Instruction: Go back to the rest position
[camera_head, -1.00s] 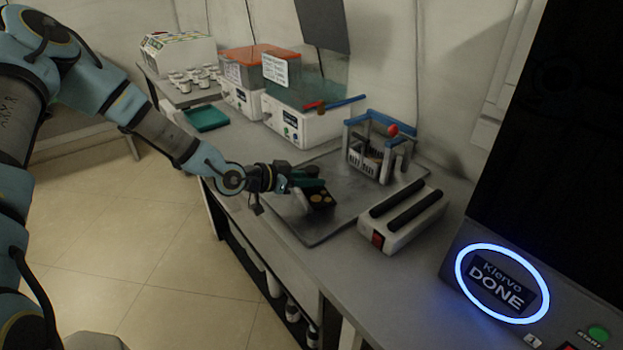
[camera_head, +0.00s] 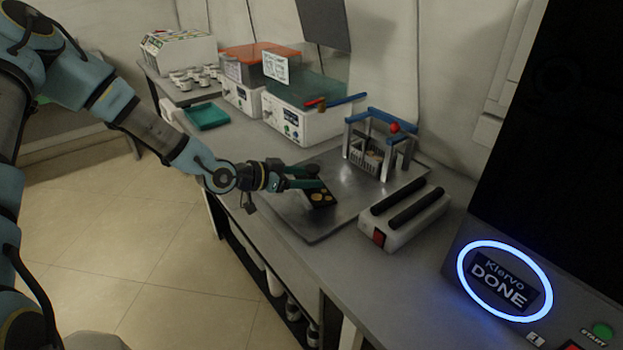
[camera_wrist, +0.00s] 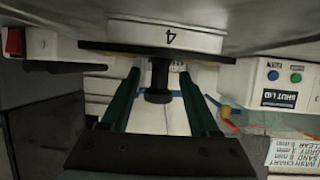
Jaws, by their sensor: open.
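My gripper (camera_head: 320,178) is open, its two green fingers apart and level above the left part of the grey metal tray on the bench. A black holder (camera_head: 318,200) with gold-coloured round pieces lies on the tray just below and beside the fingers. In the wrist view my gripper (camera_wrist: 160,78) has a black knob (camera_wrist: 158,88) between its fingers, with room on both sides. I cannot tell whether the fingers touch the holder.
The metal tray (camera_head: 300,228) also carries a blue-topped frame (camera_head: 375,118) with a red ball. A white block with two black bars (camera_head: 405,218) stands in front. Lidded boxes (camera_head: 300,118) stand behind. A black machine (camera_head: 505,285) showing DONE is at right. Floor at left is clear.

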